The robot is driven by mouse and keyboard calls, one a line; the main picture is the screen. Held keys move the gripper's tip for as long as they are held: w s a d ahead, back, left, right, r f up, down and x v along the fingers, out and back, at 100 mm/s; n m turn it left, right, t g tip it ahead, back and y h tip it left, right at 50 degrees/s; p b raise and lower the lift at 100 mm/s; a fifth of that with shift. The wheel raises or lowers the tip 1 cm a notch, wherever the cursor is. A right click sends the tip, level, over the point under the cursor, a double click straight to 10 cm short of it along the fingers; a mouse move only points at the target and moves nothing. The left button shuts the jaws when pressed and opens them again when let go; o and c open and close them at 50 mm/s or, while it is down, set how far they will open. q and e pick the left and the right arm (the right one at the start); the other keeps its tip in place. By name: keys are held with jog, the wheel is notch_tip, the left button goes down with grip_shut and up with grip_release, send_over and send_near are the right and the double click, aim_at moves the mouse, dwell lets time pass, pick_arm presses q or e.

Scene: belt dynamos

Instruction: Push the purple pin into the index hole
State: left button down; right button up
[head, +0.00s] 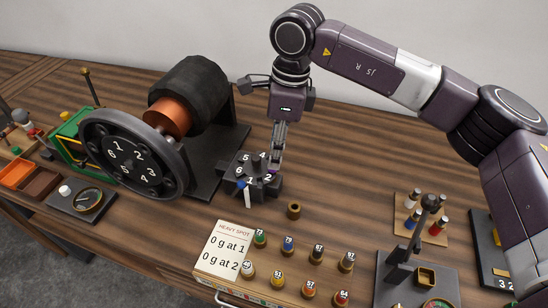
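A dark numbered block (265,187) stands in front of the dynamo, with digits on its faces. I cannot tell how deep the pin sits, and I cannot make out the index hole. My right gripper (276,163) points down over the right part of the block, to the right of the purple head and apart from it. Its fingers look narrow, seen nearly edge-on, so their opening is unclear. My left gripper is not in view.
The dynamo has a numbered wheel (135,154) and a dark cylinder (188,92). A brass ring (293,210) lies right of the block. A card reading heavy spot (228,249) and several numbered weights stand in front. A dark stand (405,270) is at the right.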

notch_tip(320, 180, up, 8)
jog(key=d, duration=0.1)
jog(key=shift+s, duration=0.1)
dwell(0.7)
